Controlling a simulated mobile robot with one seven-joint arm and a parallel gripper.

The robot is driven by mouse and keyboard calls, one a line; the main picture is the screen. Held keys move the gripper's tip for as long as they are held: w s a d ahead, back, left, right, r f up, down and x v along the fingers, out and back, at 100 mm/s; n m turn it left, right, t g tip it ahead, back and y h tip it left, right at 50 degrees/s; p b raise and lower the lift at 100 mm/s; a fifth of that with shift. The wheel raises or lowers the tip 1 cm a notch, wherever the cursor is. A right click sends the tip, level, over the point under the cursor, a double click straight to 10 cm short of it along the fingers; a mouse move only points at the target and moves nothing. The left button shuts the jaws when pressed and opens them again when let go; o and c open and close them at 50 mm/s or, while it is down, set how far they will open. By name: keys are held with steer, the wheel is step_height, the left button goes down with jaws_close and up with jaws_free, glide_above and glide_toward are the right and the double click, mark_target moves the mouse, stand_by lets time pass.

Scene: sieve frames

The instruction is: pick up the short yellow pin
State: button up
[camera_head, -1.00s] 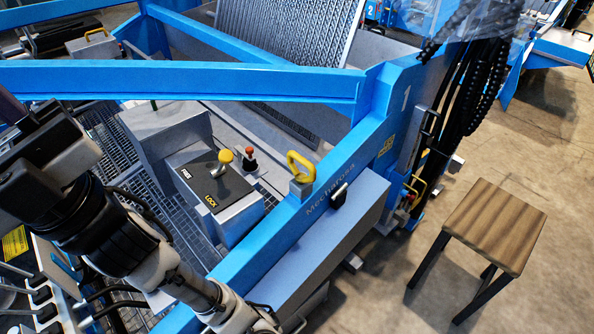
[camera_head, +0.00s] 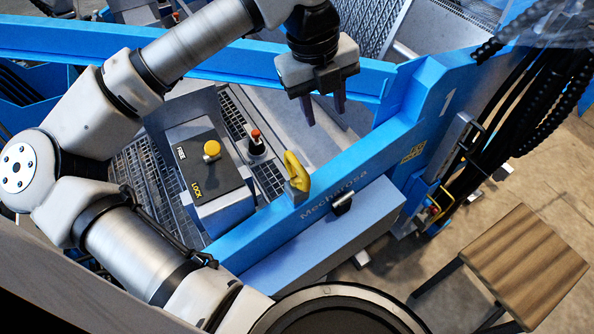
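A yellow loop-handled pin (camera_head: 296,170) stands upright in a small grey socket on top of the blue beam (camera_head: 335,165), and I take it for the short yellow pin. Its shaft below the handle is hidden. My gripper (camera_head: 325,117) hangs fingers down, up and to the right of the pin in the picture. Its two dark fingers are apart with nothing between them. It does not touch the pin; its exact height above the beam is hard to tell.
Left of the pin stands a grey box marked FREE and LOCK with a yellow-knobbed lever (camera_head: 211,149). A red-topped knob (camera_head: 256,137) stands beside it. Another blue beam (camera_head: 150,50) crosses behind my arm. A wooden stool (camera_head: 520,262) stands on the floor at right.

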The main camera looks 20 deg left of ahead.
steer(key=n+g+y, duration=0.1)
steer(key=n+y, duration=0.1)
glide_above(297, 162)
steer(key=f, duration=0.5)
steer(key=f+p, duration=0.1)
steer(key=f, duration=0.3)
steer(key=shift+s+a+f, duration=0.1)
steer(key=shift+s+a, duration=0.05)
steer(key=shift+a, duration=0.05)
steer(key=shift+d+f+p, duration=0.2)
steer(key=shift+f+p, duration=0.8)
steer(key=shift+f, duration=2.1)
jaws_close()
